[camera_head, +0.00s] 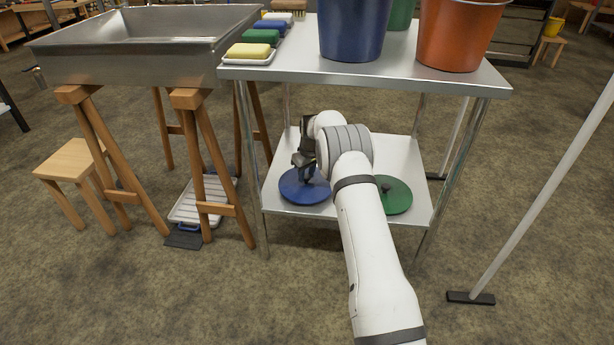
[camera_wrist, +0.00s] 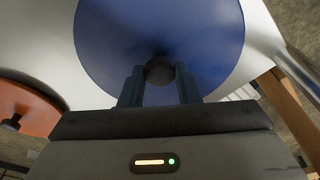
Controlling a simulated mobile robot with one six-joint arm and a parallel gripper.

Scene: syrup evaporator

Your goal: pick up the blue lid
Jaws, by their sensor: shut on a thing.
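The blue lid (camera_head: 305,190) is a round disc on the lower shelf of the metal table, at the shelf's left side. My gripper (camera_head: 306,172) is over its middle, with my arm reaching in from the front. In the wrist view the blue lid (camera_wrist: 160,35) fills the upper middle, and its dark round knob sits between the two fingers of my gripper (camera_wrist: 160,75). The fingers are shut on the knob. In the head view my gripper hides the knob, and I cannot tell whether the lid touches the shelf.
A green lid (camera_head: 393,196) lies to the right on the lower shelf (camera_head: 330,211). An orange lid (camera_wrist: 25,108) shows at left in the wrist view. The table top (camera_head: 295,66) overhangs the shelf, with buckets and sponges on it. Metal legs (camera_head: 464,165) stand at the corners.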

